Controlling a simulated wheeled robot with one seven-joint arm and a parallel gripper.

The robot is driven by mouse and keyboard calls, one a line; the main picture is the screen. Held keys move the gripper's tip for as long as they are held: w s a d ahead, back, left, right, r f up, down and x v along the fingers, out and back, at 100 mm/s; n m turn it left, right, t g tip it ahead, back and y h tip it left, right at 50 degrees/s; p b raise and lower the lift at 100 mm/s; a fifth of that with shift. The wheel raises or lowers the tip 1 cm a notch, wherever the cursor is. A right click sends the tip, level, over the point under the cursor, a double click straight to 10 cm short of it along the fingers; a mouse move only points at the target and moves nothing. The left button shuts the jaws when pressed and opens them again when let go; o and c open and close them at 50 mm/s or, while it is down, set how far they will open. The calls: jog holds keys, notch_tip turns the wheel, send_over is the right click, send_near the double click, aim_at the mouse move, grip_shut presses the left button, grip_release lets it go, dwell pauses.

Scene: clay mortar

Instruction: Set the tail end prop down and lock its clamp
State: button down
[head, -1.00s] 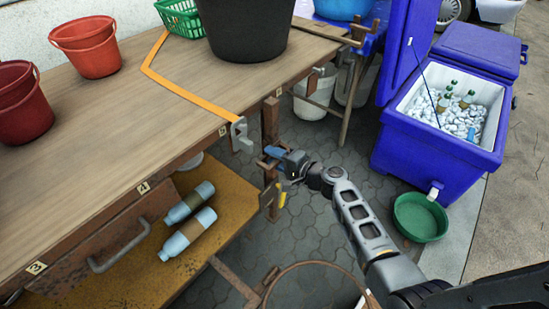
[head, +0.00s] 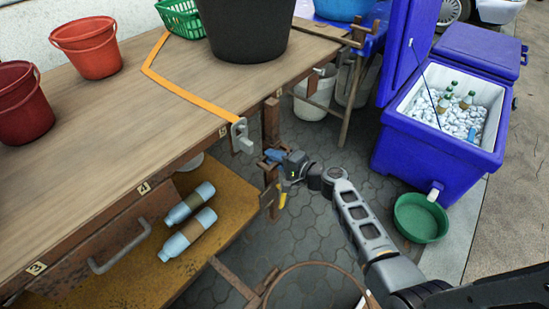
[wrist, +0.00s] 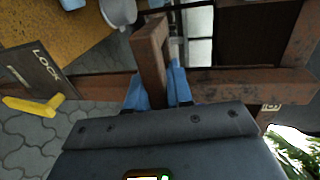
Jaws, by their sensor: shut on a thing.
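The prop (wrist: 150,50) is a rusty brown metal bar in the wrist view. My gripper (wrist: 158,90) is shut on it, with one blue finger on each side. In the head view my gripper (head: 275,157) is at the table's tail end, just below the tabletop. The clamp plate (wrist: 35,75), marked LOCK, is at the left of the wrist view, with a yellow lever (wrist: 35,104) beside it. In the head view the yellow lever (head: 282,196) hangs below my gripper. The prop's lower end is hidden, so I cannot tell whether it touches the ground.
The wooden table (head: 110,130) fills the left, with a grey hook (head: 242,136) on an orange strap at its edge. Bottles (head: 188,236) lie on the lower shelf. A blue cooler (head: 420,150) and green basin (head: 421,218) stand right. Paving between is clear.

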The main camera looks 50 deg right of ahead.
jog(key=shift+f, duration=0.1)
notch_tip(320, 180, down, 10)
jog(key=b, duration=1.2)
jog(key=shift+f, duration=0.2)
jog(key=shift+s, duration=0.1)
jog(key=c, duration=1.1)
grip_release()
jog(key=p+v, duration=0.1)
jog(key=v, duration=0.6)
jog(key=shift+s+p, duration=0.3)
jog(key=shift+s, duration=0.1)
jog(key=shift+r, duration=0.15)
